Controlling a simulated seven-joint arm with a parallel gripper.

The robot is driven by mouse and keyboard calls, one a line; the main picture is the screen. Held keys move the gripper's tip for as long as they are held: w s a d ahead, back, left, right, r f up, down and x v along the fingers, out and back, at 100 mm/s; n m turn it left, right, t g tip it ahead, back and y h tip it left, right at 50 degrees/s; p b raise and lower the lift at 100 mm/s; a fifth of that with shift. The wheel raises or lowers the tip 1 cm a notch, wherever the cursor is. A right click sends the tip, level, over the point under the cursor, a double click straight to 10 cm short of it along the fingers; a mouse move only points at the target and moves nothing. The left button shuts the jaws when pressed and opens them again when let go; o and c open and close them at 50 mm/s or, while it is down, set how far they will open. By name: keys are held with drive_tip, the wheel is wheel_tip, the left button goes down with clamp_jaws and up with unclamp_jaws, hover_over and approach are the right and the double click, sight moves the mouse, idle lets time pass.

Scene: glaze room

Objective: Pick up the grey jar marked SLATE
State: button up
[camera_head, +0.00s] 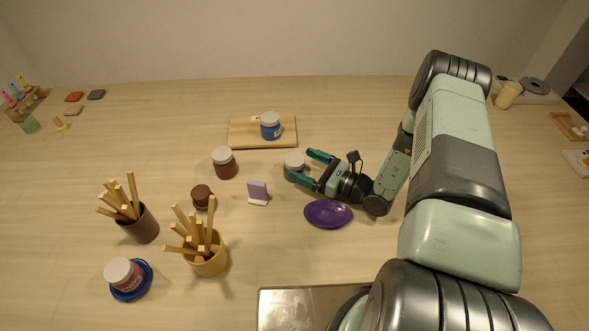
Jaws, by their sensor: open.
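A grey jar with a pale lid (293,163) stands upright on the table near the middle of the head view. Its label is too small to read. My gripper (306,168) comes in from the right. Its two green fingers are open, one toward the far side of the jar and one toward the near side. The jar is at or between the fingertips; I cannot tell whether they touch it.
A purple dish (328,213) lies just below my gripper, with a lilac stand (258,193) to the left. A brown jar (224,163) stands left of the grey jar. A blue jar (270,126) is on a wooden board (245,138) behind. Two stick-filled cups (140,228) (206,263) stand front left.

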sight(288, 157)
drive_tip(key=x, duration=0.6)
drive_tip(key=shift+s+r, duration=0.2)
drive_tip(key=shift+r, duration=0.15)
drive_tip(key=c, duration=1.3)
